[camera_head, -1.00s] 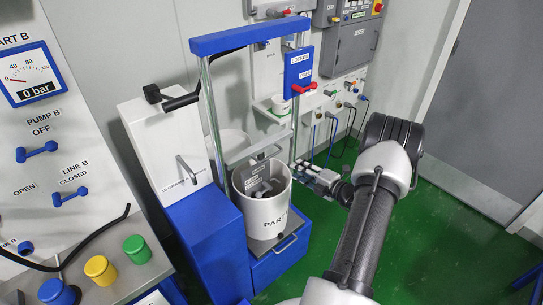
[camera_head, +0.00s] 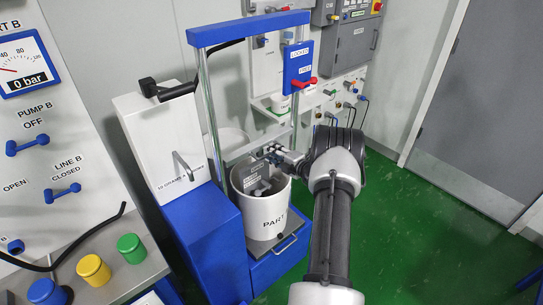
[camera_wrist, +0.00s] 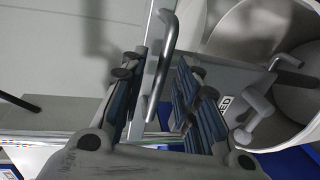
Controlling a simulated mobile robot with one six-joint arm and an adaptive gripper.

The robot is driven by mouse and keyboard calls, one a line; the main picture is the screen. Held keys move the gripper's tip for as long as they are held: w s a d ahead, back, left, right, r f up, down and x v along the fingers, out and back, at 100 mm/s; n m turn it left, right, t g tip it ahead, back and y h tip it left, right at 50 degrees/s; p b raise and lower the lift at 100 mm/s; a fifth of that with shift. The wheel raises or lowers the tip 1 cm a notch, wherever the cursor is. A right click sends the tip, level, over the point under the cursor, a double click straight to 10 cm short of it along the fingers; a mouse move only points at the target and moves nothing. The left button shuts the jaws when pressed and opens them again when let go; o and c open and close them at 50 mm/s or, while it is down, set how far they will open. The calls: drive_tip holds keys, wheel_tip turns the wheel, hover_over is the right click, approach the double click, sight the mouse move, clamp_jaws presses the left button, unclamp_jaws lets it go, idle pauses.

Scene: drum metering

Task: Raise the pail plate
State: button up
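The white pail (camera_head: 264,218), marked "PART", stands on the blue base of the press frame. A grey plate (camera_head: 250,179) with a label and raised parts shows in the pail's mouth; how deep it sits is hard to tell. My gripper (camera_head: 272,157) is at the pail's far right rim, partly hidden by my wrist. In the wrist view my gripper (camera_wrist: 160,75) is open, and a grey bar handle (camera_wrist: 164,50) runs between its fingers without clear contact on both sides. A grey labelled plate (camera_wrist: 230,75) shows beside the right finger.
The blue-topped frame (camera_head: 250,30) has two metal posts around the pail. A blue box with a red lever (camera_head: 303,83) hangs on the right post. A blue and white cabinet (camera_head: 195,235) stands left of the pail. Green floor (camera_head: 430,230) is clear at right.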

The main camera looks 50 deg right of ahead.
drive_tip(key=shift+w+d+f, duration=0.1)
drive_tip(key=shift+w, duration=0.5)
drive_tip(key=shift+c, duration=0.6)
clamp_jaws()
